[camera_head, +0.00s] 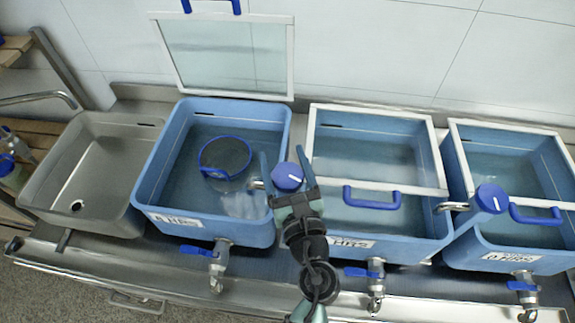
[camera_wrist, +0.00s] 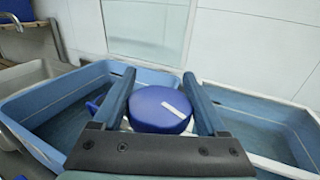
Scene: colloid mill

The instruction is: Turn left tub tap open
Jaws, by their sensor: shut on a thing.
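The left tub (camera_head: 205,222) is a blue basin of water with its glass lid (camera_head: 226,55) raised against the wall. A round blue tap knob (camera_head: 287,177) with a white mark line stands at its right side, between it and the middle tub. A short metal spout (camera_head: 256,184) points from the knob towards the left tub. My gripper (camera_head: 284,155) has its two fingers on either side of the knob, shut on it. In the wrist view, the knob (camera_wrist: 160,109) fills the space between the fingers, its white line slanting. The knob's lower part is hidden.
A blue-rimmed round strainer (camera_head: 225,158) sits in the left tub. The middle tub (camera_head: 390,247) and right tub (camera_head: 510,262) have closed lids with blue handles. Another blue knob (camera_head: 490,199) stands between them. Drain valves (camera_head: 217,262) stick out in front. A steel sink (camera_head: 95,165) is at left.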

